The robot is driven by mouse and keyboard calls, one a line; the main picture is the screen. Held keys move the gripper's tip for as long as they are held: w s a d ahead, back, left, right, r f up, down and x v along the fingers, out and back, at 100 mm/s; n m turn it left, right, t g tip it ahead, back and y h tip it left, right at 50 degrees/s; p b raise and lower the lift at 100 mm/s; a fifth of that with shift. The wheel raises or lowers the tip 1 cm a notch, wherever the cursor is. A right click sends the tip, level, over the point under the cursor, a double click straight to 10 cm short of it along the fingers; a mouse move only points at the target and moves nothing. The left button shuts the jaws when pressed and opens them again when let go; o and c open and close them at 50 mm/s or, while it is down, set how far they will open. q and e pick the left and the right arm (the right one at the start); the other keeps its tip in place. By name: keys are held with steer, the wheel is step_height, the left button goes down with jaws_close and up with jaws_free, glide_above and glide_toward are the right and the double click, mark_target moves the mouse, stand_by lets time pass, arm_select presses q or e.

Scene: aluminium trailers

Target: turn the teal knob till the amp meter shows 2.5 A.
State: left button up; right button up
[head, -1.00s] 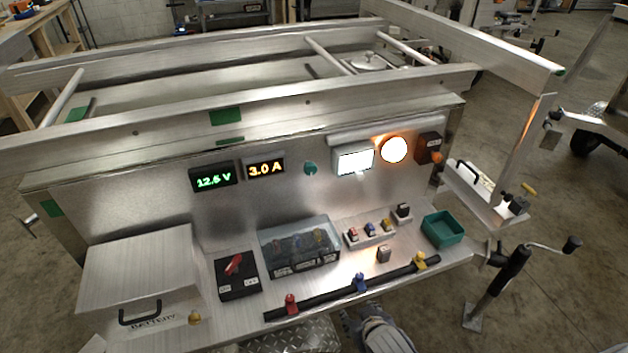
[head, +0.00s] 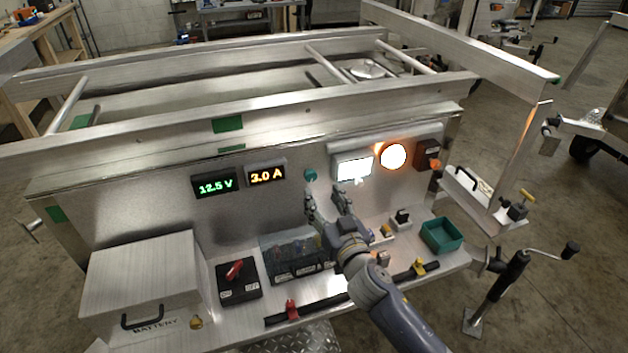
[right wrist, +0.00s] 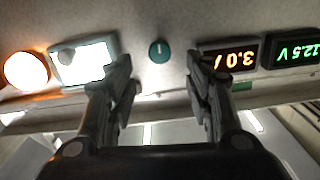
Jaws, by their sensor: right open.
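The teal knob (head: 310,174) is on the upright metal panel, right of the amp meter (head: 266,174), which reads 3.0 A in orange. The knob also shows in the right wrist view (right wrist: 159,51), between and beyond the two fingers. My right gripper (head: 326,192) is open and empty, just below and in front of the knob, apart from it. In the right wrist view, my right gripper (right wrist: 160,75) has a finger on each side of the knob's line, and the amp meter (right wrist: 229,61) appears upside down, partly covered by a finger. My left gripper is not in view.
A green volt meter (head: 215,183) reads 12.5 V. A lit white lamp (head: 353,164) and a round orange lamp (head: 394,156) are right of the knob. Below are a clear-covered fuse box (head: 283,262), a red switch (head: 236,273), a battery box (head: 140,275) and a green bin (head: 442,235).

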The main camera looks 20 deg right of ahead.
mark_target(312, 178)
steer(key=w, duration=0.7)
steer(key=shift+w+a+p, duration=0.1)
steer(key=shift+w+p, duration=0.15)
steer(key=shift+p, duration=0.1)
steer(key=c, duration=1.1)
